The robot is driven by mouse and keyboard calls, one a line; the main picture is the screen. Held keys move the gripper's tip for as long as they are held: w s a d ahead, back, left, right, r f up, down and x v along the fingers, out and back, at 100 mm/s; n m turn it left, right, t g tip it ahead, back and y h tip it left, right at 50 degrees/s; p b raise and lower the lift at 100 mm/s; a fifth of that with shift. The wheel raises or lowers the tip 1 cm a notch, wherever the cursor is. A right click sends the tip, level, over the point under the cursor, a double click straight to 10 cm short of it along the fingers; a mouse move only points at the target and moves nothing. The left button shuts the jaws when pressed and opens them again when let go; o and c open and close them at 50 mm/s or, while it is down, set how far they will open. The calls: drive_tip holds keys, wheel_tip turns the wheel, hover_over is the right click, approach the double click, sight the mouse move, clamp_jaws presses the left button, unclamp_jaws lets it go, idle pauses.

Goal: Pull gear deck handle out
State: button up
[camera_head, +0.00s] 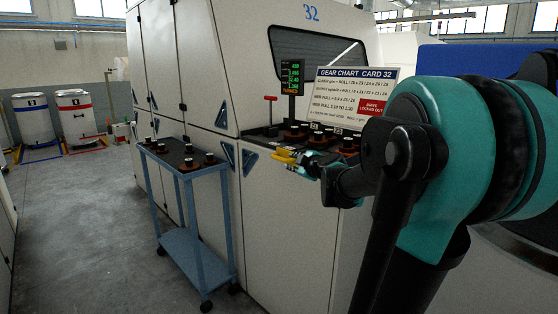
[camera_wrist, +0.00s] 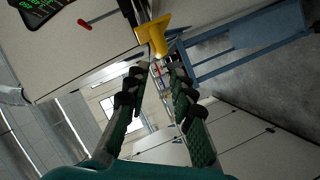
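A yellow handle (camera_head: 285,156) sticks out at the front edge of the gear deck (camera_head: 300,138) on the white carding machine. In the wrist view the yellow handle (camera_wrist: 154,36) lies just beyond my fingertips, between their lines. My gripper (camera_head: 300,165) reaches to the handle from the right. In the wrist view my gripper (camera_wrist: 158,72) has its two fingers apart with a gap between them. I cannot tell whether either finger touches the handle. Several dark gears with pale tops stand on the deck; my arm hides its right end.
A blue trolley (camera_head: 188,172) with several gears on top stands left of the deck, close to the machine. A red-knobbed lever (camera_head: 270,110), a small display (camera_head: 292,76) and a gear chart sign (camera_head: 352,95) rise behind the handle.

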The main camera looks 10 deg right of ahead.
sight(281, 159)
drive_tip(key=x, duration=1.1)
drive_tip(key=shift+w+a, duration=0.2)
drive_tip(key=shift+w, duration=0.15)
clamp_jaws()
